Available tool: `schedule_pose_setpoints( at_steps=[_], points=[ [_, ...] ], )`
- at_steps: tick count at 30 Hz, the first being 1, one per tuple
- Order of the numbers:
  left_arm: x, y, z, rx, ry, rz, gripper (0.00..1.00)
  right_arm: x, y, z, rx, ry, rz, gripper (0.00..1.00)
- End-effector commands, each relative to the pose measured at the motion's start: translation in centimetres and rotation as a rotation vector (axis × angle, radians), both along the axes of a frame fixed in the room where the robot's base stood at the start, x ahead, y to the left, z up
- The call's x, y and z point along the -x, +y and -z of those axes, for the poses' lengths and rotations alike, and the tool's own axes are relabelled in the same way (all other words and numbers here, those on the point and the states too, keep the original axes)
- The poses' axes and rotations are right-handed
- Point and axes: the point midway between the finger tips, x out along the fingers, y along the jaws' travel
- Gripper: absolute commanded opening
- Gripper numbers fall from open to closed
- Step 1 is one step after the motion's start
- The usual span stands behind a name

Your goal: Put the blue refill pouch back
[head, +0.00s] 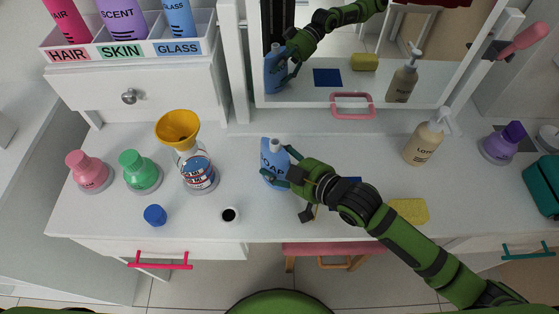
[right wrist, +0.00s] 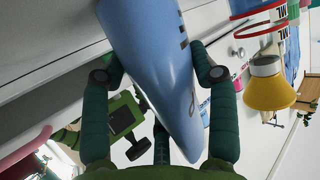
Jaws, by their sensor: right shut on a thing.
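The blue refill pouch (head: 268,157) with a white spout and dark lettering is over the middle of the white tabletop. My right gripper (head: 281,170) is shut on it from the right. In the right wrist view the blue pouch (right wrist: 150,50) fills the space between the fingers, tapering towards the palm. I cannot tell whether it touches the tabletop. A white bin with HAIR, SKIN and GLASS labels (head: 128,50) stands at the upper left. It holds a pink, a purple and another blue container (head: 178,18). My left gripper is not in view.
A clear bottle (head: 199,175) with a yellow funnel (head: 177,129) stands left of the pouch. Pink and green bottles are further left. A lotion bottle (head: 424,143) and yellow sponge (head: 408,211) are right.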

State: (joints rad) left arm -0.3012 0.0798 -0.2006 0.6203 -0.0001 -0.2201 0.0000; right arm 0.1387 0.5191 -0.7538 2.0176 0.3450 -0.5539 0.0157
Motion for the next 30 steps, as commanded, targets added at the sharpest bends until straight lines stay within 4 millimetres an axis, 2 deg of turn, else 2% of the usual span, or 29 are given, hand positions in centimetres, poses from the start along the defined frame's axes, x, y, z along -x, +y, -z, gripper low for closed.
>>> schedule_pose_setpoints(
  at_steps=[8, 9, 10, 23, 30],
  points=[
    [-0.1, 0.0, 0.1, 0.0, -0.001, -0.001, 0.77, 0.0, 0.0, 0.3, -0.002, -0.001, 0.0, 0.12],
    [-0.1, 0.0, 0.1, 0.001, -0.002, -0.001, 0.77, 0.0, 0.0, 0.3, 0.0, 0.001, 0.0, 0.76],
    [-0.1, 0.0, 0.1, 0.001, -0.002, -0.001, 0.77, 0.0, 0.0, 0.3, 0.0, 0.001, 0.0, 0.83],
    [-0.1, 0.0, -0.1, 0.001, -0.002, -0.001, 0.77, 0.1, -0.1, -0.2, 0.0, 0.0, 0.0, 0.83],
    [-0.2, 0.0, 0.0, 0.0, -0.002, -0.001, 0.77, 2.9, -3.0, -1.5, 0.004, 0.003, 0.0, 0.83]
  ],
)
